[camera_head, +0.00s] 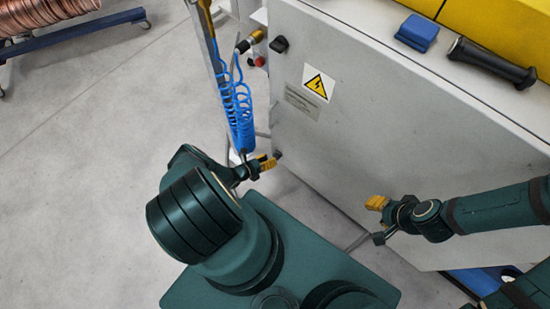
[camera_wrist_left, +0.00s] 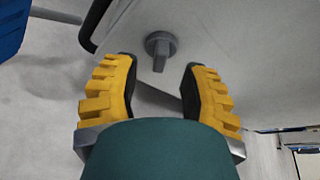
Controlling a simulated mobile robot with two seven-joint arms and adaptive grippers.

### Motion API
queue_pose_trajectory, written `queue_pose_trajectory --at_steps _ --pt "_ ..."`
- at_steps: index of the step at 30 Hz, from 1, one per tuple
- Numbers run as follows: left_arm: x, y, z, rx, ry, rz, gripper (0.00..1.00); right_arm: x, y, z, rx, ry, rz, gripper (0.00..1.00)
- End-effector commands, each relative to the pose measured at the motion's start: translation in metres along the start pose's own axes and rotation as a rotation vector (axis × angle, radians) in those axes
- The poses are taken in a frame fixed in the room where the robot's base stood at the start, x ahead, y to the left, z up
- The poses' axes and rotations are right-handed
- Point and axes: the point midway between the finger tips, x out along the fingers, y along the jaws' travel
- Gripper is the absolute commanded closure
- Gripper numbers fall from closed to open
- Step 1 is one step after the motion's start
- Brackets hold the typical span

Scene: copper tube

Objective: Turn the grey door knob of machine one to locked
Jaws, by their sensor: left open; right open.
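The grey door knob (camera_wrist_left: 161,47) shows in the left wrist view as a round base with a bar grip, mounted on the light grey machine panel. The bar points down in that picture. My left gripper (camera_wrist_left: 158,65) is open, with a yellow-padded finger on either side of the knob's line and the knob just beyond the fingertips, apart from them. In the head view my left gripper (camera_head: 265,164) is by the left edge of the machine door (camera_head: 370,130), close to a small dark knob (camera_head: 278,155). My right gripper (camera_head: 378,212) is open and empty in front of the door's lower part.
A blue coiled hose (camera_head: 237,112) hangs left of the machine, near my left gripper. A black knob (camera_head: 279,44) sits higher on the panel, left of a yellow warning sign (camera_head: 318,83). A black-handled tool (camera_head: 490,66) and blue block (camera_head: 417,33) lie on top.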

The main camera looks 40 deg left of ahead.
Motion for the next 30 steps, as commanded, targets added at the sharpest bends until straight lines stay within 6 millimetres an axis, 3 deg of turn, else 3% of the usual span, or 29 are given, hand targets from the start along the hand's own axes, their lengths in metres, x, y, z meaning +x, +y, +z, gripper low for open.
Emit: queue_pose_trajectory --at_steps 3,7,20,21,24,30 --pt "0.02 0.0 -0.001 0.002 0.0 -0.003 0.56 0.007 0.003 -0.001 0.0 0.003 0.0 0.56" --pt "0.032 0.0 -0.001 0.001 0.001 -0.001 0.56 0.01 0.004 -0.001 -0.001 0.005 0.0 0.56" --pt "0.038 0.0 0.0 0.0 0.0 0.0 0.57 0.011 0.004 -0.001 -0.001 0.006 0.0 0.56" --pt "0.038 0.0 0.0 0.0 0.001 0.0 0.71 0.011 0.004 -0.001 -0.001 0.006 0.0 0.56" --pt "0.038 0.0 0.0 0.0 0.001 0.0 1.0 0.011 0.004 -0.001 -0.001 0.006 0.0 0.56" --pt "0.039 0.0 0.001 0.0 0.0 0.0 1.0 0.011 0.004 -0.001 -0.001 0.006 0.0 0.56"
